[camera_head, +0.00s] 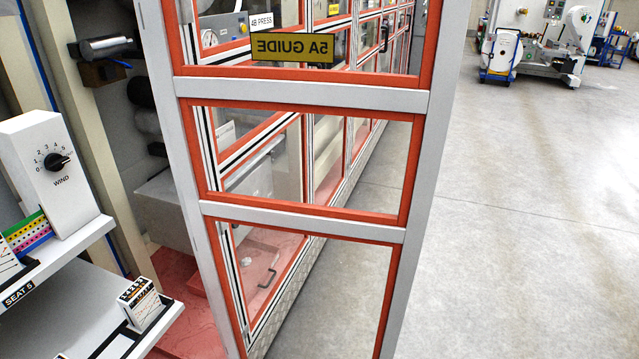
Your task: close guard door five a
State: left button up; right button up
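The guard door 5A (300,95) stands open in the middle of the view, swung out toward me. It has a pale grey frame, orange-red inner edging and clear panes. Its yellow label (292,48) reads "5A GUIDE" mirrored, so I see it from behind. The door's top and bottom lie outside the picture. I see no handle on it. Neither of my grippers is in view.
A row of closed guard doors (330,160), one labelled "4B PRESS", runs back behind the open door. At left are a "WIND" dial box (48,165) and shelves, one marked "SEAT 5". Clear concrete floor (530,220) lies at right, with machines far back.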

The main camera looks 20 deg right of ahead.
aim_at(426, 101)
jog(key=l+u, duration=0.15)
jog(key=l, duration=0.25)
jog(key=l+u, duration=0.15)
jog(key=l, duration=0.25)
jog(key=k+l+u, duration=0.2)
jog(key=l, duration=0.15)
jog(key=l+u, duration=0.15)
jog(key=l, duration=0.25)
jog(key=k+l+u, duration=0.15)
jog(key=l, duration=0.2)
jog(key=k+l+u, duration=0.15)
jog(key=l, duration=0.2)
jog(key=l+u, duration=0.45)
jog(key=l, duration=0.35)
jog(key=k+l+u, duration=0.1)
jog(key=l+u, duration=0.3)
jog(key=l, duration=0.45)
jog(key=i+l+u, duration=0.15)
jog(key=l, duration=0.25)
jog(key=i+l+u, duration=0.1)
jog(key=l, duration=0.3)
jog(key=i+l+u, duration=0.15)
jog(key=l, duration=0.25)
